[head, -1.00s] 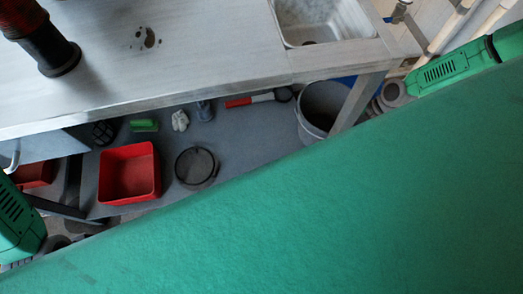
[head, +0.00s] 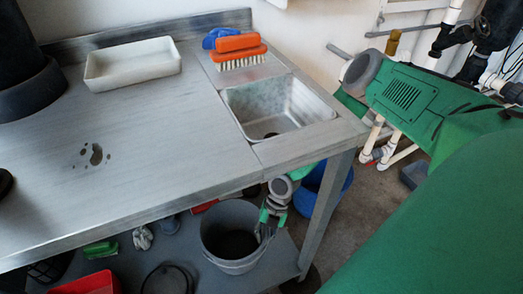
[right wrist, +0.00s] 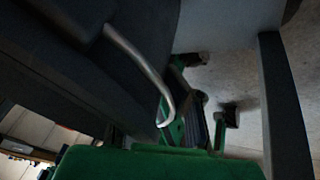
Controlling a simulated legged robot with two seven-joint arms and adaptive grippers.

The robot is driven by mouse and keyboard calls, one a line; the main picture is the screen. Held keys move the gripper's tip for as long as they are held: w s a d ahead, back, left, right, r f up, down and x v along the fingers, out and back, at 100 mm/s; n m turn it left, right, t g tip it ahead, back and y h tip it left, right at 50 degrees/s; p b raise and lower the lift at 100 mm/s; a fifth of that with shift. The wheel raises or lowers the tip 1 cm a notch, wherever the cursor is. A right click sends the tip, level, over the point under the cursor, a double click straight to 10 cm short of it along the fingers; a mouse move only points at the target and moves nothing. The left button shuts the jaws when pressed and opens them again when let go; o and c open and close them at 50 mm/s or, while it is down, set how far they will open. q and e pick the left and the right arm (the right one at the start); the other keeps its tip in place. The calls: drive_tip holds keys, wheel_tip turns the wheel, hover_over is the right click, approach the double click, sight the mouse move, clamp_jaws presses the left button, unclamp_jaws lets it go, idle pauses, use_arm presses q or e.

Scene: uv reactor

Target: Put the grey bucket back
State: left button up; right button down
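The grey bucket (head: 222,262) stands upright on the lower shelf under the table, near the right table leg, with its open top facing up. My right gripper (head: 264,228) is at the right side of the bucket's rim, reaching in under the table top. In the right wrist view a large dark curved surface, likely the bucket (right wrist: 75,85), fills the left, with a bent metal handle (right wrist: 140,65) across it. The right gripper's fingers (right wrist: 195,115) show low in the middle, beside that surface. Whether they are closed on the rim is unclear. My left gripper is out of view.
The table leg (head: 325,212) stands right of the bucket, with a blue bucket (head: 312,190) behind it. The shelf (head: 285,262) also holds a red bin (head: 90,284) and a green brush (head: 100,249). A sink (head: 280,108), white tray (head: 132,64) and orange brush (head: 237,48) are above.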

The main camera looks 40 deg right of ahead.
drive_tip(key=shift+a+f, duration=0.2)
drive_tip(key=shift+f, duration=0.4)
drive_tip(key=f, duration=0.1)
drive_tip(key=f+b, duration=0.1)
drive_tip(key=f, duration=0.1)
drive_tip(key=shift+d+b, duration=0.25)
drive_tip(key=shift+b, duration=0.1)
drive_tip(key=c, duration=1.7)
unclamp_jaws()
drive_tip(key=shift+a, duration=0.1)
drive_tip(key=shift+r, duration=0.15)
drive_tip(key=p+v, duration=0.4)
drive_tip(key=v, duration=0.8)
